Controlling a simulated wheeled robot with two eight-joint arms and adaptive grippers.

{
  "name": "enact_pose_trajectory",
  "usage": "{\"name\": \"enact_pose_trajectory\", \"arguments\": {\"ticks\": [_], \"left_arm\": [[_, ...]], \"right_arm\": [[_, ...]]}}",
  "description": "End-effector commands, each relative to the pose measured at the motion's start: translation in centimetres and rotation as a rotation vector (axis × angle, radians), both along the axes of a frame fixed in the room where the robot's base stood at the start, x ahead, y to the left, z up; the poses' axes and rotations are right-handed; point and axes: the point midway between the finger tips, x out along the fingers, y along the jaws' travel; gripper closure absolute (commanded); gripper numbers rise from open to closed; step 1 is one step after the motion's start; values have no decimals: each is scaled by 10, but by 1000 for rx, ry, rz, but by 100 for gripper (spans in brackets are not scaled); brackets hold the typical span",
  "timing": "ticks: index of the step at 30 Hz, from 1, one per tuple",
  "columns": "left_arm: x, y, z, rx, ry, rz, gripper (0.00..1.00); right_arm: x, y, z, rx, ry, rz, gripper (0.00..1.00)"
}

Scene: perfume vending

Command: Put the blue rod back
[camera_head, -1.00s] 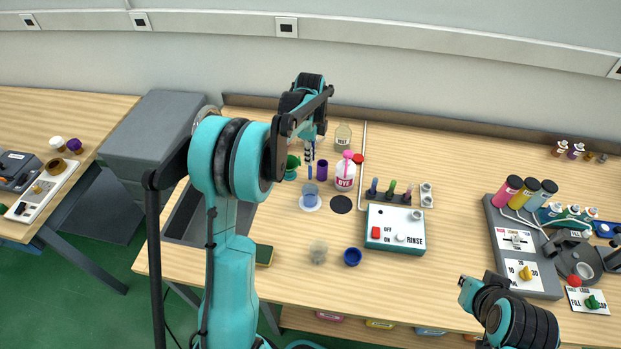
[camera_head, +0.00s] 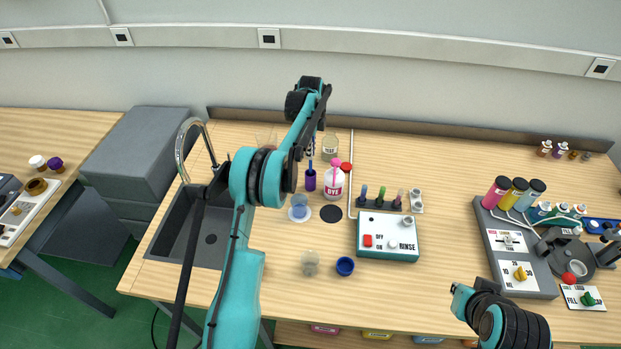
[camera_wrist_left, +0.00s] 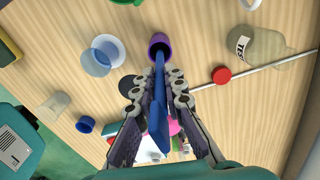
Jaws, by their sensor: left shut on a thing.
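My left gripper (camera_wrist_left: 158,88) is shut on the blue rod (camera_wrist_left: 158,120). The rod's far end overlaps the dark mouth of the purple holder (camera_wrist_left: 160,40) in the left wrist view. In the head view, the rod (camera_head: 311,162) hangs upright directly over the same purple holder (camera_head: 310,181), under my left gripper (camera_head: 311,146). I cannot tell whether the rod's tip is just above the mouth or slightly inside it. Part of my right arm shows at the lower right of the head view, but its fingers cannot be made out.
A DYE bottle (camera_head: 334,184) with a pink top stands close right of the holder. A blue-tinted beaker (camera_head: 299,207) stands in front, and a TEST bottle (camera_head: 330,148) behind. A sink (camera_head: 180,235) is at the left.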

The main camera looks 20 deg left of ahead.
Motion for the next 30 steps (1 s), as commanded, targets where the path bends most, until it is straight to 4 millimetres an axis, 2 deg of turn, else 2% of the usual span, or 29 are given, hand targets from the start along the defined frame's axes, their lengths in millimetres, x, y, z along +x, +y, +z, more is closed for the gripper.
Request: {"name": "enact_pose_trajectory", "arguments": {"ticks": [1, 3, 11, 16, 28, 29, 30], "left_arm": [[0, 0, -13, 0, 0, 0, 100], [0, 0, -25, 0, 0, 0, 100], [0, 0, -50, 0, 0, 0, 100], [0, 0, -74, 0, 0, 0, 100], [0, 0, -81, 0, 0, 0, 100], [0, 0, -80, 0, 0, 0, 85], [0, 0, -80, 0, 0, 0, 74]], "right_arm": [[0, 0, -3, 0, 0, 0, 100], [0, 0, -5, 0, 0, 0, 100], [0, 0, -8, 0, 0, 0, 100], [0, 0, -12, 0, 0, 0, 100], [0, 0, -15, 0, 0, 0, 100], [0, 0, -15, 0, 0, 0, 100], [0, 0, -14, 0, 0, 0, 100]]}}
